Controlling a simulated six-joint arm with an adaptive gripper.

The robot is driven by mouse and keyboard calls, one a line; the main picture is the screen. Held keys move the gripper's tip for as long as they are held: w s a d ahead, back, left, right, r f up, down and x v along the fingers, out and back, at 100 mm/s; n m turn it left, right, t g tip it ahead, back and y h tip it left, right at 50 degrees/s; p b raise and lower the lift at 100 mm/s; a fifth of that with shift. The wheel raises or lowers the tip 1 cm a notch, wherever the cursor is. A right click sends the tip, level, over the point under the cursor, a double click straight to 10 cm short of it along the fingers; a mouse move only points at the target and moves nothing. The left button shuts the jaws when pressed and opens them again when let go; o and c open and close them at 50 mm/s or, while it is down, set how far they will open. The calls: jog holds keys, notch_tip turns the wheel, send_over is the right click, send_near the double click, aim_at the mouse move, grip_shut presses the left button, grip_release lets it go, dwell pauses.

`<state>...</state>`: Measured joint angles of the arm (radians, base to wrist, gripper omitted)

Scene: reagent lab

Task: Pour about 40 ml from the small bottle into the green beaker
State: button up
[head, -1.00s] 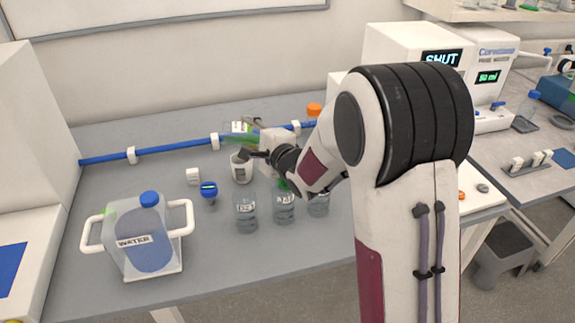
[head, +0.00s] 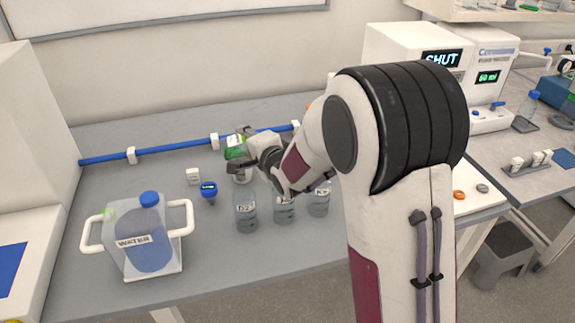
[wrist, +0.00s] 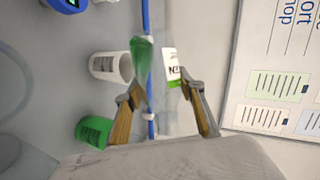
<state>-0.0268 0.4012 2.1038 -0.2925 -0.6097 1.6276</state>
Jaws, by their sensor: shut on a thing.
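My gripper (head: 245,163) is shut on the small bottle (head: 235,152), a clear bottle with green liquid and a white label. The green beaker (wrist: 92,131) stands upright on the bench at the lower left of the wrist view, apart from the bottle. My arm hides it in the head view.
Several clear labelled bottles (head: 246,212) stand in front of my gripper. A large water jug (head: 150,240) is at front left. A blue rail (head: 175,150) runs behind.

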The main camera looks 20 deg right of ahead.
jog(key=shift+f+n+h, duration=0.25)
jog(key=shift+n+h, duration=0.05)
dwell(0.7)
jog(key=shift+s+d+r+n+h, duration=0.1)
jog(key=shift+d+r+n+h, duration=0.15)
jog(key=shift+n+h, duration=0.2)
jog(key=shift+d+f+n+g+h, duration=0.35)
jog(key=shift+f+n+g, duration=0.15)
jog(key=shift+n, duration=0.15)
jog(key=shift+s+d+r+n+h, duration=0.1)
jog(key=shift+d+r+n+h, duration=0.25)
jog(key=shift+n, duration=0.25)
jog(key=shift+d+f+n+h, duration=0.2)
jog(key=shift+f+n+h, duration=0.35)
jog(key=shift+f, duration=0.1)
dwell(0.3)
jog(key=shift+r, duration=0.3)
jog(key=shift+a+r+n+h, duration=0.1)
jog(key=shift+r+n+h, duration=0.4)
jog(key=shift+r, duration=0.1)
jog(key=shift+a+n+g+h, duration=0.1)
jog(key=shift+n+g+h, duration=0.2)
jog(key=shift+n+h, duration=0.2)
jog(key=shift+r+h, duration=0.3)
jog(key=shift+r, duration=0.05)
